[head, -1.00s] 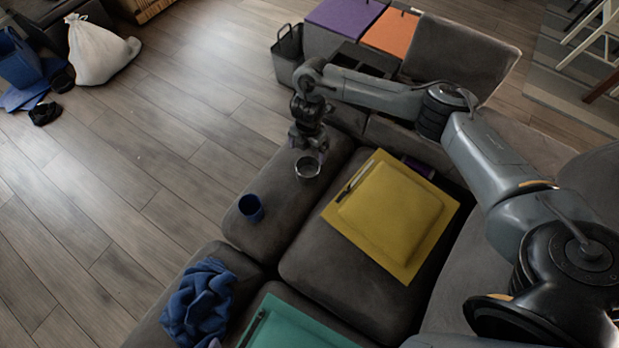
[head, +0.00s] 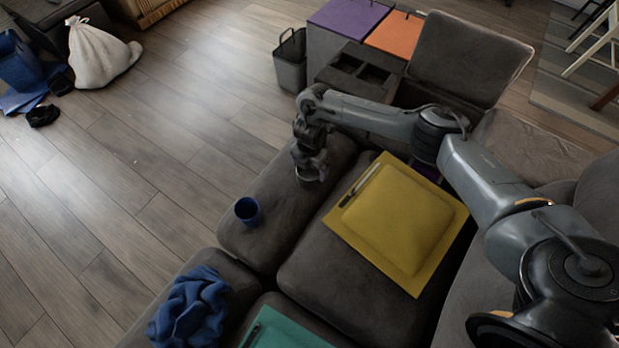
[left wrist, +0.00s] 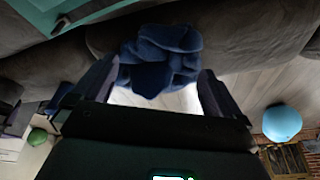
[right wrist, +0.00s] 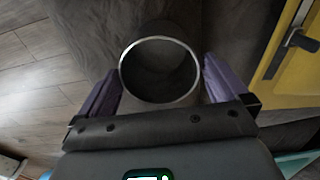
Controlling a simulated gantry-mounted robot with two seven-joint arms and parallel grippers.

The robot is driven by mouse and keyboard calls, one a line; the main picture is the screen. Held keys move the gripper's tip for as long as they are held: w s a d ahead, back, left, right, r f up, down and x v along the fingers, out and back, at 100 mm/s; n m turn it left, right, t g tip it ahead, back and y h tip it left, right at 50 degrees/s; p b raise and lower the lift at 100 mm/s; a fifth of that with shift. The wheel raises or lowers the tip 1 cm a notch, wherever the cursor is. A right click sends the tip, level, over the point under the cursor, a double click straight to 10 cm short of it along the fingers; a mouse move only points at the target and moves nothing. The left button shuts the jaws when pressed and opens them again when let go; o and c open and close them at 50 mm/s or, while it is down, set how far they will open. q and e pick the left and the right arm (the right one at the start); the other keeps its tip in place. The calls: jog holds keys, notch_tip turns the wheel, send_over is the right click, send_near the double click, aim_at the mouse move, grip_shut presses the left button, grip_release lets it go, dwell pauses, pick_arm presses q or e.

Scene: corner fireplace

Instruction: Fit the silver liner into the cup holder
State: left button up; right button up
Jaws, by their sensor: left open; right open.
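The silver liner (head: 307,178) stands on the grey sofa cushion, largely covered by my right gripper (head: 311,166) in the head view. In the right wrist view the liner (right wrist: 159,72) is an open cylinder with a bright rim. It lies between the two spread purple fingers of my right gripper (right wrist: 160,75), which are open on either side of it.
A blue cup (head: 248,211) stands on the cushion near the liner. A yellow folder (head: 400,225) lies right of it, a teal one (head: 285,330) in front. A grey bin (head: 290,65) stands left of the console, and a raised grey lid (head: 470,58) right of it.

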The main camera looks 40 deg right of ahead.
jog(key=shift+f, duration=0.25)
jog(key=c, duration=1.1)
jog(key=shift+r, duration=0.2)
